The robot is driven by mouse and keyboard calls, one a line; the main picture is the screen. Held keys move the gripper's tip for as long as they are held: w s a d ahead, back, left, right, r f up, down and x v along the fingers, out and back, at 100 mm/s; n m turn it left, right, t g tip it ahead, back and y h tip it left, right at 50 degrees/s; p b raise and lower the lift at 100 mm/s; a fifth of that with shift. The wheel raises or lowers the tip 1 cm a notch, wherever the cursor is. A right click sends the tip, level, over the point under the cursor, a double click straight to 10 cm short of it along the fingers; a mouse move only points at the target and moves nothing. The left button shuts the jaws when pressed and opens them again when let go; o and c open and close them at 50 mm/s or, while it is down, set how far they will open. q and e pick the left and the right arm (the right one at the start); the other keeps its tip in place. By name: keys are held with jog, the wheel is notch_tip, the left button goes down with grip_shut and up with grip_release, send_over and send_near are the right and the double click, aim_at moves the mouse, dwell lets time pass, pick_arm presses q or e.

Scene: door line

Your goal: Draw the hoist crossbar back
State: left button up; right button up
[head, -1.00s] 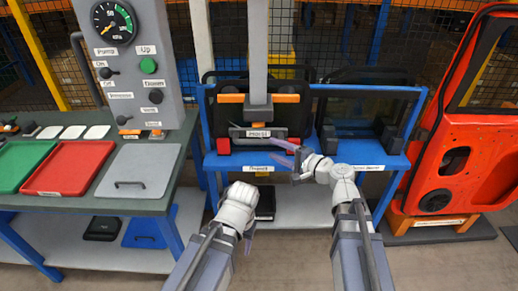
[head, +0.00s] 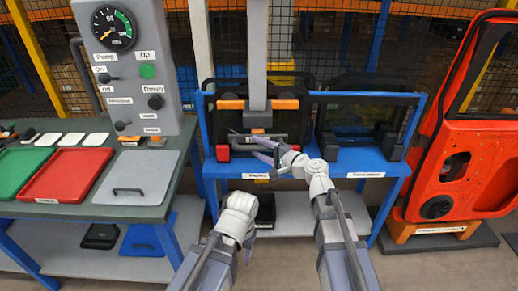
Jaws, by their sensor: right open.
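The hoist's grey column (head: 257,45) comes down in the centre to a grey block (head: 258,119) with orange pads on either side. Below the block, a grey crossbar (head: 240,147) runs in front of a dark framed panel on the blue stand. My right gripper (head: 262,148) is open, its purple-grey fingers at the crossbar and overlapping it in view. I cannot tell whether they touch it. My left gripper (head: 248,245) points down in front of the stand, apart from the crossbar; its fingers are mostly hidden behind its own wrist.
The blue stand (head: 350,160) also holds a second dark framed panel (head: 357,112) at right. A red door (head: 470,150) stands further right. At left are a control box (head: 125,65) with a gauge and a bench with a green tray (head: 20,170), red tray (head: 68,174) and grey lid (head: 138,178).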

grip_shut()
dwell(0.3)
dwell(1.1)
